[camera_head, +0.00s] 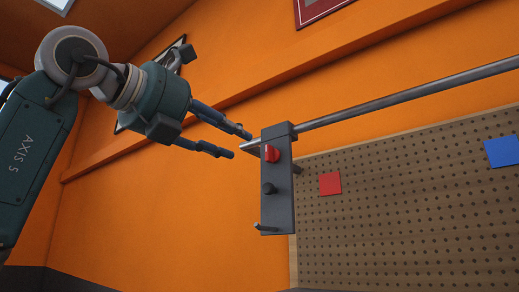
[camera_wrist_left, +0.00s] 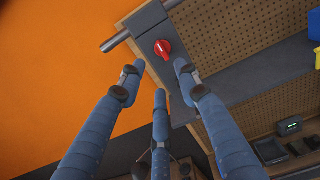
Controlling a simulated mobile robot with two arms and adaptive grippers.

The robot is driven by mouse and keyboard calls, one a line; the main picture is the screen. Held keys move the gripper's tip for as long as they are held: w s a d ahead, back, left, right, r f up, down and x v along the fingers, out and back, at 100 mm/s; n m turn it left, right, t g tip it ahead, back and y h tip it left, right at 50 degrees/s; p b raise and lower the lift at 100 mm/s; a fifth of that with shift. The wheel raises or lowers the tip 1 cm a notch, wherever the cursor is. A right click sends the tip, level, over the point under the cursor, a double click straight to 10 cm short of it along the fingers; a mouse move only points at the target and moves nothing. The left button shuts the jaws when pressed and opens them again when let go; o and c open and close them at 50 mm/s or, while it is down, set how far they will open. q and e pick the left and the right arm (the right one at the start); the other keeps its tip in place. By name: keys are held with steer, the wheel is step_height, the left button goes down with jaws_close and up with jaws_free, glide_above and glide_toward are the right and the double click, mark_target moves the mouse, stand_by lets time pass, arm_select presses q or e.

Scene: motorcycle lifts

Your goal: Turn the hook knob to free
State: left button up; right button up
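The hook knob is the red knob (camera_head: 271,153) on the upper face of a dark grey hook block (camera_head: 277,213) that hangs on a metal rail (camera_head: 410,93). A black knob (camera_head: 268,188) sits below it. A short peg (camera_head: 268,227) juts from the block's lower end. In the left wrist view the red knob (camera_wrist_left: 163,48) lies beyond my fingertips. My left gripper (camera_head: 239,145) is open and empty, its blue fingers spread just left of the red knob and apart from it. My right gripper is in neither view.
A pegboard (camera_head: 400,200) stands behind the block, with a red square (camera_head: 330,184) and a blue square (camera_head: 502,151) on it. A dark shelf (camera_wrist_left: 265,70) shows in the left wrist view. The space left of the block is free, before an orange wall (camera_head: 180,220).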

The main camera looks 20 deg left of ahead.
mark_target(270, 154)
arm_select(q)
steer(key=p+x, duration=0.3)
steer(key=x, duration=0.6)
steer(key=shift+w+d, duration=0.2)
steer(key=shift+w, duration=0.15)
steer(key=shift+f, duration=0.1)
steer(key=shift+c, duration=0.2)
jaws_close()
